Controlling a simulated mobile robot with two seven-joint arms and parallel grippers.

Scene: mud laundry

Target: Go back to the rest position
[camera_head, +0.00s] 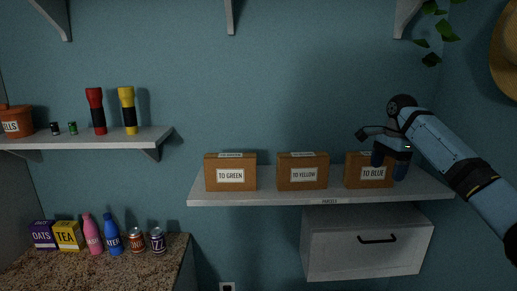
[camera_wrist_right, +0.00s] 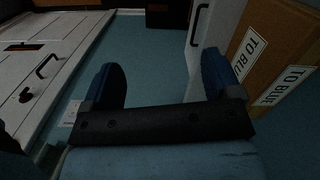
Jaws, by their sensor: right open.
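My right gripper (camera_head: 390,165) is in front of the "TO BLUE" box (camera_head: 368,175) at the right end of the lower shelf and hides part of its right side. In the right wrist view my right gripper (camera_wrist_right: 168,88) has its two blue fingers spread apart with nothing between them. The "TO BLUE" box also shows in the right wrist view (camera_wrist_right: 258,45), to the right of the fingers and apart from them. My left gripper is in neither view.
The lower shelf (camera_head: 270,198) also bears a "TO YELLOW" box (camera_head: 302,171) and a "TO GREEN" box (camera_head: 230,172). A white cabinet (camera_head: 330,255) hangs below. An upper left shelf (camera_head: 90,138) holds flashlights (camera_head: 130,110); a counter (camera_head: 100,270) holds bottles and cans.

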